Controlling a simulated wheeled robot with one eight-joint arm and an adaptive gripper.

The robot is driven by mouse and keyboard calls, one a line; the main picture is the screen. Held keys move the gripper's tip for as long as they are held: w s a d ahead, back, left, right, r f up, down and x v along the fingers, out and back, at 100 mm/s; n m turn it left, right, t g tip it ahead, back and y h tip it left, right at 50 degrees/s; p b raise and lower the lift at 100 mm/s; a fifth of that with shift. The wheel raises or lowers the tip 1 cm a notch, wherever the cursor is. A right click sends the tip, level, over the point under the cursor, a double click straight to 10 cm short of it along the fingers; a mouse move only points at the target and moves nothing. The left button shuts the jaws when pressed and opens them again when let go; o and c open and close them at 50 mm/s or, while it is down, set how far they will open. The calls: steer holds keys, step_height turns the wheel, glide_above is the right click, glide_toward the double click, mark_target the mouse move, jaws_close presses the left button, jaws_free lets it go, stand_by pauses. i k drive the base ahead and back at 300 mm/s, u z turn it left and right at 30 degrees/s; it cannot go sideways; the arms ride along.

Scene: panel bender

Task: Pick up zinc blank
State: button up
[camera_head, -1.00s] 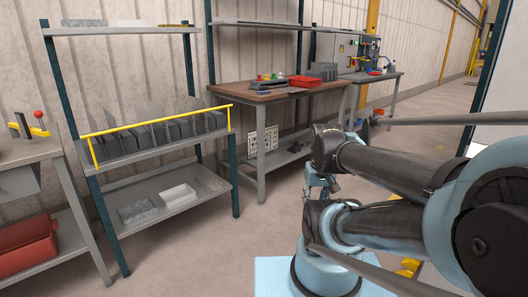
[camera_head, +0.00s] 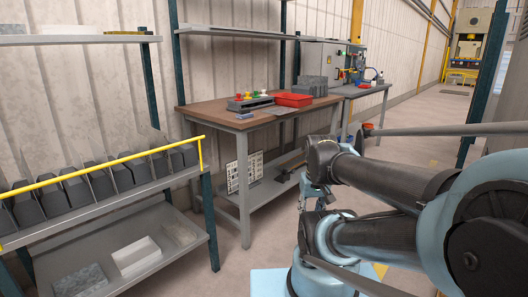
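No piece is marked as the zinc blank, so I cannot tell for certain which it is. A mottled grey flat piece (camera_head: 80,281) lies on the lower shelf at the bottom left, beside a white block (camera_head: 136,257); its spangled face looks like zinc. More thin flat pieces (camera_head: 52,29) lie on the top shelf at the upper left. My folded arm fills the right side. What seems to be my gripper (camera_head: 313,193) is by the arm's far end, partly hidden and well apart from the shelves; its fingers cannot be made out.
A row of dark bins (camera_head: 110,177) stands behind a yellow rail (camera_head: 110,162). A brown-topped workbench (camera_head: 213,112) carries a red tray (camera_head: 294,100) and grey stacked blocks (camera_head: 312,84). A dark post (camera_head: 210,220) edges the shelf. Bare floor lies before the bench.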

mark_target(279, 111)
steer(key=z, duration=0.7)
steer(key=i, duration=1.75)
steer(key=z, duration=0.05)
